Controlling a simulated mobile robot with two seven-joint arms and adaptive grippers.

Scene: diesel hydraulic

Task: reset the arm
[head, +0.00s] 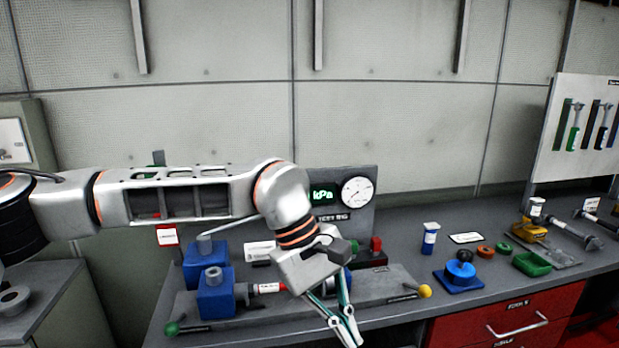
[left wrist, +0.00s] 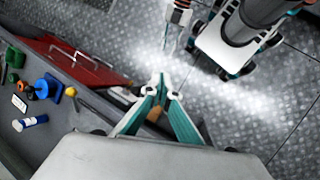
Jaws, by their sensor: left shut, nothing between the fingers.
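My left arm comes in from the left in the head view and reaches over the test rig on the bench. My left gripper (head: 345,335) hangs at the bench's front edge, in front of the rig plate (head: 385,288), pointing down. Its fingers are shut and empty. In the left wrist view its fingertips (left wrist: 165,88) meet above the metal floor. At the top of that view, a grey part with thin prongs (left wrist: 178,15) looks like my right gripper; its opening is unclear.
Blue blocks (head: 215,295), a kPa gauge panel (head: 357,192) and a yellow knob (head: 425,291) are by the arm. Red drawers (head: 510,318) are below.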

